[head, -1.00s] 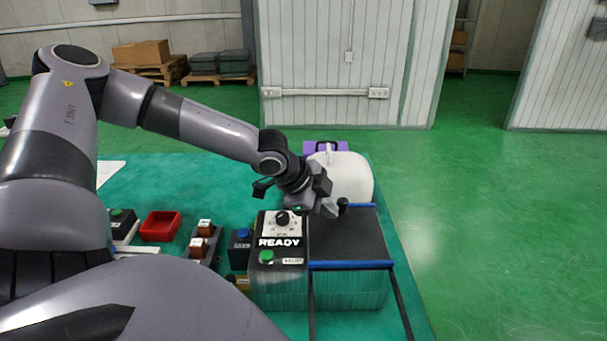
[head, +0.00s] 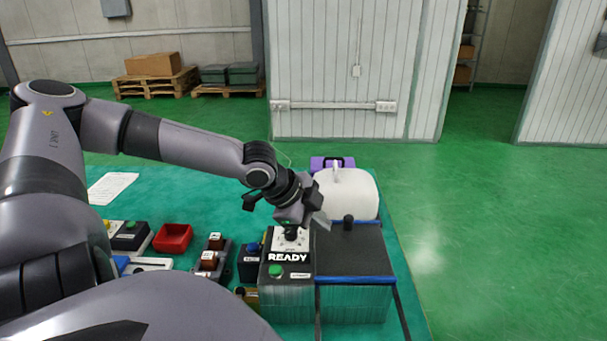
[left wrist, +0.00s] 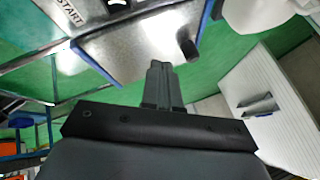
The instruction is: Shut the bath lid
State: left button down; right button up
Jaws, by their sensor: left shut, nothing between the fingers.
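The bath (head: 352,304) is a clear-walled tank at the right end of the bench. Its dark lid (head: 355,255) lies flat across the top, between blue edges. A black knob (head: 348,222) stands near the lid's far edge. My left gripper (head: 319,221) is shut and empty, just left of the knob and over the back of the control box; a small gap shows between them. In the left wrist view the shut fingers (left wrist: 158,80) point toward a shiny grey panel with a dark knob (left wrist: 187,48). My right gripper is not in view.
The control box (head: 288,290) marked READY, with a dial and green button, stands left of the bath. A white rounded container (head: 347,195) and a purple case (head: 325,162) are behind. A red tray (head: 173,238) and small switch boxes lie farther left. Green floor is clear at right.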

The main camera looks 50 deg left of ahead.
pick_arm(q)
jog(key=shift+v, duration=2.9)
